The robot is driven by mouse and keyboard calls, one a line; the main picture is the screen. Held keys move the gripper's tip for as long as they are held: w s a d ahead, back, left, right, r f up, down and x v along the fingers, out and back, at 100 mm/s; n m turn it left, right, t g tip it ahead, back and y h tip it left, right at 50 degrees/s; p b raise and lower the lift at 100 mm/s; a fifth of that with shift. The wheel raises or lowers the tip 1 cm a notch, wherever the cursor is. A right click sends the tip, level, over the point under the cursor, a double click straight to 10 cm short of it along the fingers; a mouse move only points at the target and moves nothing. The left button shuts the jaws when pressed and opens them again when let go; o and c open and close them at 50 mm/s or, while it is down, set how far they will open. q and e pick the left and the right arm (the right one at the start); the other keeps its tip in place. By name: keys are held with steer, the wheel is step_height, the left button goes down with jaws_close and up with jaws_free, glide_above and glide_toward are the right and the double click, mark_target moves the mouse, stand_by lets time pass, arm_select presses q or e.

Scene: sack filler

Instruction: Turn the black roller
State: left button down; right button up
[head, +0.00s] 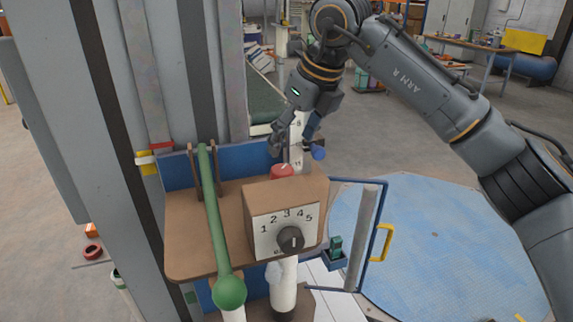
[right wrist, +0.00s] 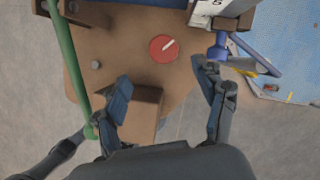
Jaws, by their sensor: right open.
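A black round knob (head: 290,239) sits on the white plate numbered 1 to 5, on the front of a brown box (head: 321,198). I take it for the black roller; I see no clearer black roller. My right gripper (head: 296,140) is open and empty, above and behind the box, near a red knob (head: 282,170). The black knob is hidden there. My left gripper is not in view.
A green lever (head: 214,220) with a ball end stands left of the box on a brown shelf (head: 187,240). A blue knob (head: 318,152) is near the right fingers. A grey cylinder in a blue frame (head: 376,195) stands right.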

mark_target(283, 170)
steer(key=x, duration=0.2)
steer(key=p+x, duration=0.1)
steer(key=shift+w+d+f, duration=0.15)
steer(key=shift+w+f, duration=0.05)
steer(key=shift+f, duration=0.2)
steer(key=p+x, duration=0.1)
steer(key=x, duration=0.3)
steer(key=shift+w+a+f, duration=0.15)
steer(key=shift+a+f, duration=0.05)
steer(key=shift+f, duration=0.3)
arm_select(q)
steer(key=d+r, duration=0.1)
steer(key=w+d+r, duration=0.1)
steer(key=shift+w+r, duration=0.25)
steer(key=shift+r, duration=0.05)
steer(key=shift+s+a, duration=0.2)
arm_select(e)
steer(key=c, duration=1.2)
